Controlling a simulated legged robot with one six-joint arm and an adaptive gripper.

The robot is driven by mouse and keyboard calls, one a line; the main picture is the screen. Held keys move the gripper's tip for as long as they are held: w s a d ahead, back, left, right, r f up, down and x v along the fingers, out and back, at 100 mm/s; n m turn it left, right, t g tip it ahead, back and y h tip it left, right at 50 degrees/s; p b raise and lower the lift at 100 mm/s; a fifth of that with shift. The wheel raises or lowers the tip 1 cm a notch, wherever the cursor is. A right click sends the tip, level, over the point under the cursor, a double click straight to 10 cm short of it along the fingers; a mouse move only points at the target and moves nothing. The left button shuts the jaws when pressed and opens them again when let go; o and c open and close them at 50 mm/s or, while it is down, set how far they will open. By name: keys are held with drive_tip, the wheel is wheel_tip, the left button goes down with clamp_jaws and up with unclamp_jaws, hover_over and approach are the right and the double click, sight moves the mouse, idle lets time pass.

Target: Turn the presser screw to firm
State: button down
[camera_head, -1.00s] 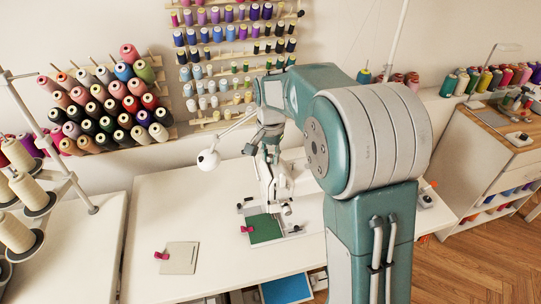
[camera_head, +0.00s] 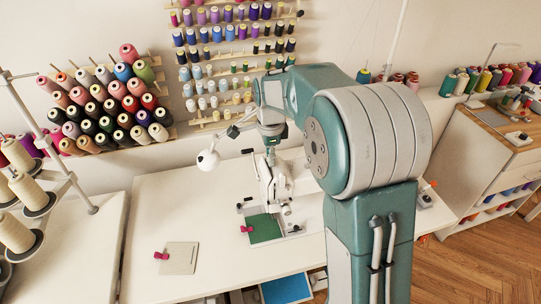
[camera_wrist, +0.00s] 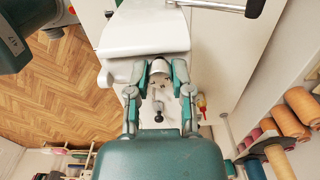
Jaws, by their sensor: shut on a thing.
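The white sewing machine (camera_head: 275,186) stands on the white table, with green cloth (camera_head: 264,228) below its head. My gripper (camera_head: 271,152) is at the top of the machine head in the head view. In the wrist view, my gripper (camera_wrist: 160,70) has its two teal fingers closed on either side of the pale round presser screw (camera_wrist: 159,67). The machine's white body (camera_wrist: 145,32) extends beyond it. Any setting mark is hidden or too small to read.
A white lamp head (camera_head: 208,160) is close to the left of my arm. A beige cloth square (camera_head: 180,258) with a pink clip lies at the table's front left. Thread spool racks (camera_head: 112,110) hang on the wall. The left tabletop is mostly clear.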

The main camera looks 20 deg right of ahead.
drive_tip(key=shift+a+f+m, duration=0.1)
drive_tip(key=shift+f+m, duration=0.05)
drive_tip(key=shift+m, duration=0.85)
drive_tip(key=c, duration=0.5)
unclamp_jaws()
drive_tip(key=shift+w, duration=0.1)
wheel_tip(320, 180, up, 12)
drive_tip(key=shift+a, duration=0.1)
